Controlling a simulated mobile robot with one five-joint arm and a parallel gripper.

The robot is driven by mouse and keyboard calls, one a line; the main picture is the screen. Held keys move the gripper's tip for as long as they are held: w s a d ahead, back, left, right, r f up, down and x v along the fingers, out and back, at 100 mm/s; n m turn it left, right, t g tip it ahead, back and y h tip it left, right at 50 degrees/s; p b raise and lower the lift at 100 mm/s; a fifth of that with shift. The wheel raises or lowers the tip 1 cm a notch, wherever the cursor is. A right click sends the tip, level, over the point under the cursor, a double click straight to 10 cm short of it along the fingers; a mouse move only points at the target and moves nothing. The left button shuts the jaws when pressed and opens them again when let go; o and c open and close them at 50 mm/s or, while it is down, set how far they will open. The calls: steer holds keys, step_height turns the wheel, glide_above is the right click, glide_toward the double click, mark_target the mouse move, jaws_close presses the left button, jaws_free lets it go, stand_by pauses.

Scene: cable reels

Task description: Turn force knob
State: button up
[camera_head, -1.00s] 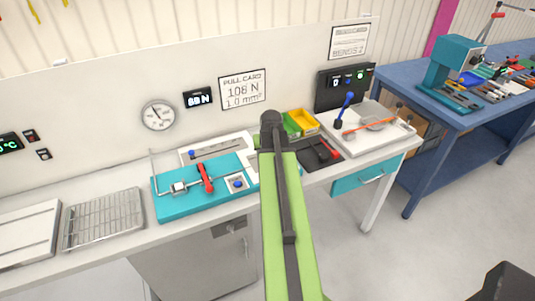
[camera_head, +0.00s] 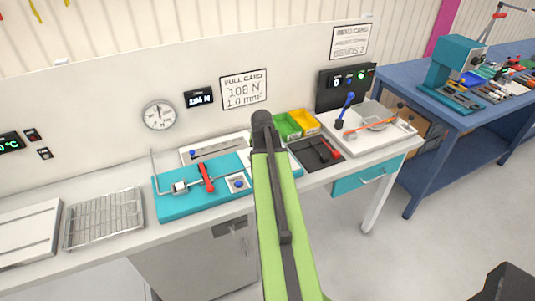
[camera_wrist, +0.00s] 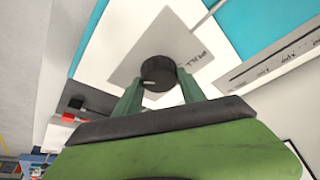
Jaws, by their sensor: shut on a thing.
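A dark round force knob (camera_wrist: 158,70) with a white pointer mark sits on a grey and white plate lettered "PULL" in the wrist view. My gripper (camera_wrist: 160,84) has its green fingers closed on both sides of the knob. In the head view my arm hides the knob and the gripper. A small digital display (camera_head: 200,97) on the back panel reads about 104 N, in small digits. The pull card (camera_head: 243,90) beside it reads 108 N and 1.0 mm². A round dial gauge (camera_head: 159,115) hangs left of the display.
A teal pull fixture (camera_head: 170,208) with a red lever (camera_head: 206,177) stands left of my arm. Green (camera_head: 284,126) and yellow (camera_head: 303,120) bins, a dark tray (camera_head: 316,155) and a white board (camera_head: 385,140) with a blue-handled tool lie to the right.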

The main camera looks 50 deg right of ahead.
steer(key=shift+s, duration=0.1)
steer(key=o, duration=1.4)
steer(key=shift+c, duration=0.2)
steer(key=p+v, duration=1.6)
steer(key=v, duration=0.1)
steer(key=shift+r, duration=0.2)
